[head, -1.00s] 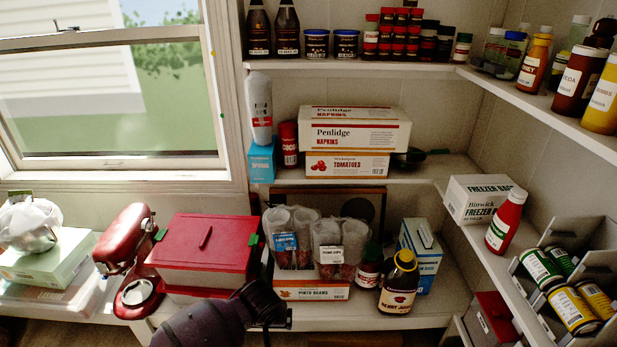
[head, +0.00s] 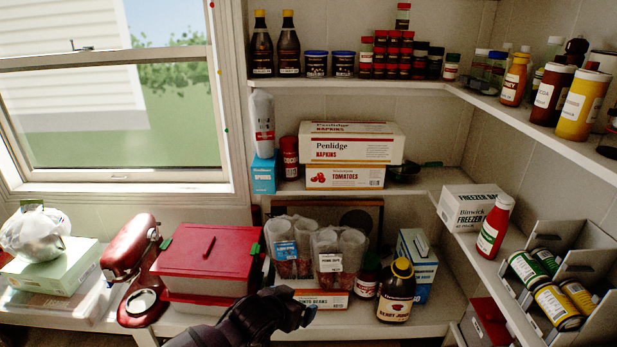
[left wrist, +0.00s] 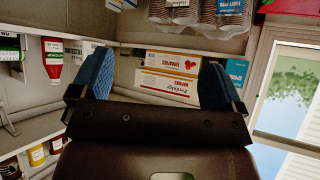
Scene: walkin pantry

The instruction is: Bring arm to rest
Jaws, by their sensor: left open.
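My left arm comes in at the bottom of the head view. That view is upside down and looks toward the napkin box (left wrist: 168,86) and the tomatoes box (left wrist: 170,62), which stand beyond the fingers. My right gripper is in neither view.
A red-lidded bin (head: 205,262) and a red stand mixer (head: 130,250) stand left of my gripper. Bagged cups (head: 335,252) stand behind it. A red bottle (head: 494,226) and a can rack (head: 590,262) are at the right. The window (head: 120,100) is at left.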

